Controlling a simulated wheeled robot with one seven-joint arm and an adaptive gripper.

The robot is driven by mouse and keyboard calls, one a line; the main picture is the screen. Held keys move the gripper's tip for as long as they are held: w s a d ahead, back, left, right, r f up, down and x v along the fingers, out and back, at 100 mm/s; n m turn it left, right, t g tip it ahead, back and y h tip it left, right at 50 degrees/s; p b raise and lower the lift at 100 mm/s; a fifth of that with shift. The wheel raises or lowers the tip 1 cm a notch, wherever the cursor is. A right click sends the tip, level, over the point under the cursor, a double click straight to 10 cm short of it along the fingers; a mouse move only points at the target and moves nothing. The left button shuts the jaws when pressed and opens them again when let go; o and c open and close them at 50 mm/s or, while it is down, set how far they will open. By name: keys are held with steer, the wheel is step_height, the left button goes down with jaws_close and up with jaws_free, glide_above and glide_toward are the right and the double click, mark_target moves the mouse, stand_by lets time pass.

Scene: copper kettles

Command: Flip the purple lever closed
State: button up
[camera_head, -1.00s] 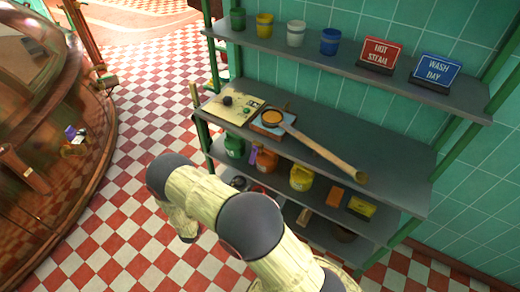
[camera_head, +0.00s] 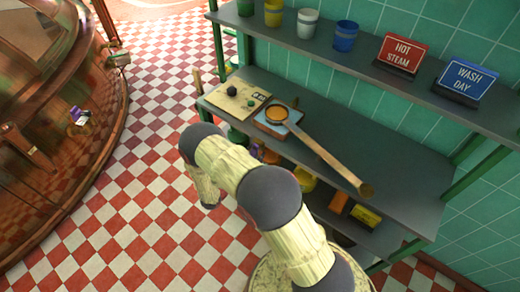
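A small purple part (camera_head: 80,117), which looks like the purple lever, is low on the side of the large copper kettle (camera_head: 40,60) at the left. It is too small to tell its angle or whether it is open or closed. My arm reaches up from the bottom right and bends down in front of the shelves, to the right of the kettle and well apart from the lever. My gripper is not visible; the arm's end is hidden or outside what I can make out.
A grey shelf unit (camera_head: 375,160) stands at the right, close to my arm. It holds a long-handled ladle (camera_head: 325,152), a board (camera_head: 232,101), buckets and a red sign (camera_head: 402,55). Checkered floor (camera_head: 120,205) lies clear between kettle and shelves.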

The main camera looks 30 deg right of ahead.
steer(key=x, duration=0.3)
steer(key=shift+w+d, duration=0.15)
steer(key=shift+d, duration=0.1)
steer(key=shift+c, duration=0.5)
jaws_close()
stand_by(0.4)
